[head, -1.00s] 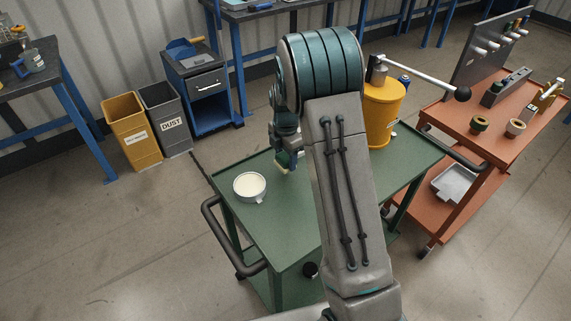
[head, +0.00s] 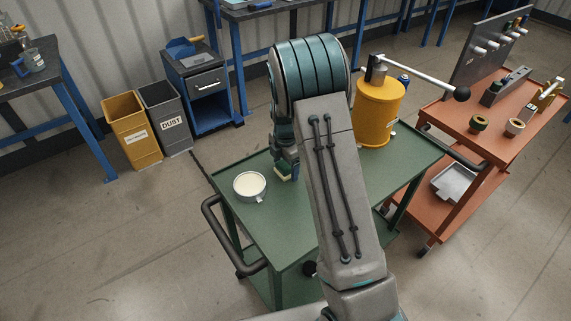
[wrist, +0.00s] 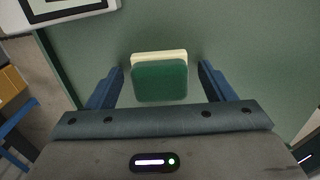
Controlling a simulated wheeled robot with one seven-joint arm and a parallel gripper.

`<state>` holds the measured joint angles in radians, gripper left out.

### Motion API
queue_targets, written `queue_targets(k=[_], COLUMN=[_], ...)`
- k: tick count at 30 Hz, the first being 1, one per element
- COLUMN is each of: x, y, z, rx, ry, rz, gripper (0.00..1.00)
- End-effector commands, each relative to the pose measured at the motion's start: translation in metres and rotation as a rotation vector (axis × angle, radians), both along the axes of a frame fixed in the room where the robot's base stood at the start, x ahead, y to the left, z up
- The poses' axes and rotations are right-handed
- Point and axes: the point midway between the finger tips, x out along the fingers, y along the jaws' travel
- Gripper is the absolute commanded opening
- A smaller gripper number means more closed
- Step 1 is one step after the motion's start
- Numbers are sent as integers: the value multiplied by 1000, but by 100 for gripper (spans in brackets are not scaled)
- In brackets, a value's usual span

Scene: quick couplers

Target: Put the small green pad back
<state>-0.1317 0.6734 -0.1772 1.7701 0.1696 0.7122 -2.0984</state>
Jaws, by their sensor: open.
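The small green pad (wrist: 160,80) has a dark green face and a cream layer along its far edge. In the wrist view it lies between the two blue fingers of my gripper (wrist: 159,70), with a gap on each side. My gripper is open. In the head view my gripper (head: 285,171) is low over the green cart top (head: 275,225), just right of a white round bowl (head: 249,186) with pale contents. The pad is small and partly hidden there. I cannot tell whether it touches the cart top.
A yellow canister (head: 379,112) with a lever stands at the cart's back right. An orange cart (head: 470,150) with rings and tools is to the right. A white-framed object (wrist: 70,10) is at the wrist view's upper left. Bare cart top lies around the pad.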

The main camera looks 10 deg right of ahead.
Motion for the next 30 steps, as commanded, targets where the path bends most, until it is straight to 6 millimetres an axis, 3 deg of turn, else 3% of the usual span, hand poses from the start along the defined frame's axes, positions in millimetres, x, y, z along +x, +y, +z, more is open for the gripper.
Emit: queue_targets(k=[1, 5, 12, 18, 26, 30], x=[-1, 1, 3, 3, -2, -24], y=[1, 0, -3, -3, -3, -3], z=[-2, 22, 80, 118, 140, 160], rx=[-1, 0, 1, 0, 1, 7], ry=[3, -6, -4, -3, -4, -26], rz=[2, 2, 1, 0, -29, -189], gripper=[76, 76, 76, 76, 76, 76])
